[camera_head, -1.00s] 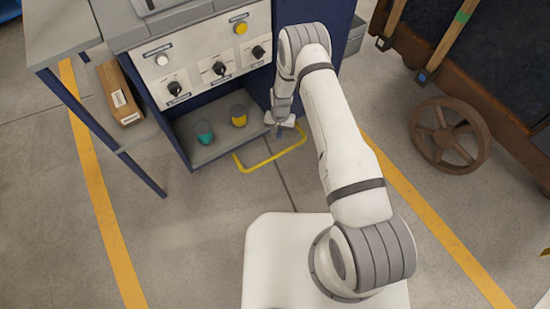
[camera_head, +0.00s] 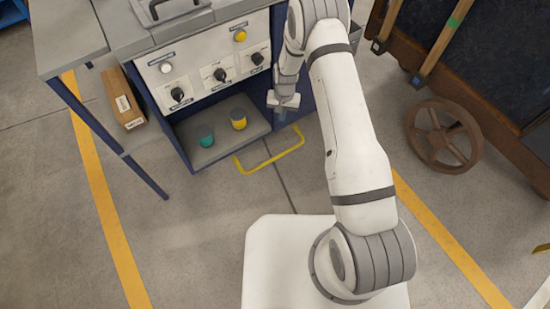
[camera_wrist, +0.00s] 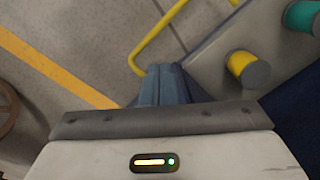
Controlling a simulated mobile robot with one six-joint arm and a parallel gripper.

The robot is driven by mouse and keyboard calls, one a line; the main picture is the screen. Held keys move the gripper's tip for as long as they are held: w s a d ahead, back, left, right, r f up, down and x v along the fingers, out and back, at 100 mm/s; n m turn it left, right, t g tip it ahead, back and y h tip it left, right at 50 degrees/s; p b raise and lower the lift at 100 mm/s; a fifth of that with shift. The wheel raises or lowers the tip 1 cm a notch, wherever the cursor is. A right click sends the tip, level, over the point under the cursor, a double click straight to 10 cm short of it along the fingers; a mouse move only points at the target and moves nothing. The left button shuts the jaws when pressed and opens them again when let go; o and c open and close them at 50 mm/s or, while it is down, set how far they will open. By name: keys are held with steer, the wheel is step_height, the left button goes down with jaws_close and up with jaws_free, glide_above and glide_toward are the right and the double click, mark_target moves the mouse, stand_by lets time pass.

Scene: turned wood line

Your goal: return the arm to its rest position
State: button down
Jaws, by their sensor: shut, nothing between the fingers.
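My gripper (camera_head: 281,115) hangs at the right front of the machine cabinet, just above the yellow bar handle (camera_head: 270,158) and apart from it as far as I can tell. In the wrist view my gripper (camera_wrist: 165,72) has its two dark fingers together with nothing between them. My white arm reaches forward from my base and bends down at the far end.
The cabinet has a panel (camera_head: 205,80) with several knobs and buttons. Its open shelf (camera_head: 225,140) holds a teal cup (camera_head: 206,138) and a yellow cup (camera_head: 238,119). A brown box (camera_head: 121,97) lies at left. A rusty wheel (camera_head: 444,136) stands at right. The floor between is clear.

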stand_by(0.7)
steer(key=s+d+r+p, duration=0.2)
steer(key=r+p, duration=0.1)
steer(key=r, duration=0.9)
steer(key=s+d+r+t+p, duration=0.15)
steer(key=r+p, duration=0.25)
steer(key=r, duration=0.9)
steer(key=s+d+r+p, duration=0.3)
steer(key=r, duration=0.9)
steer(key=s+d+r+p, duration=0.2)
steer(key=s+r+p, duration=0.2)
steer(key=s+r, duration=0.4)
steer(key=s+d+r+n+t+p, duration=0.1)
steer(key=s+d+r+p, duration=0.2)
steer(key=s+r, duration=0.4)
steer(key=s+d+r+p, duration=0.2)
steer(key=s+r+p, duration=0.2)
steer(key=s+r, duration=0.4)
step_height(320, 180, up, 3)
steer(key=shift+s+d+f+p, duration=0.1)
steer(key=shift+s+d+p, duration=0.1)
steer(key=shift+s+p, duration=0.1)
steer(key=c, duration=2.1)
jaws_free()
steer(key=shift+t, duration=0.25)
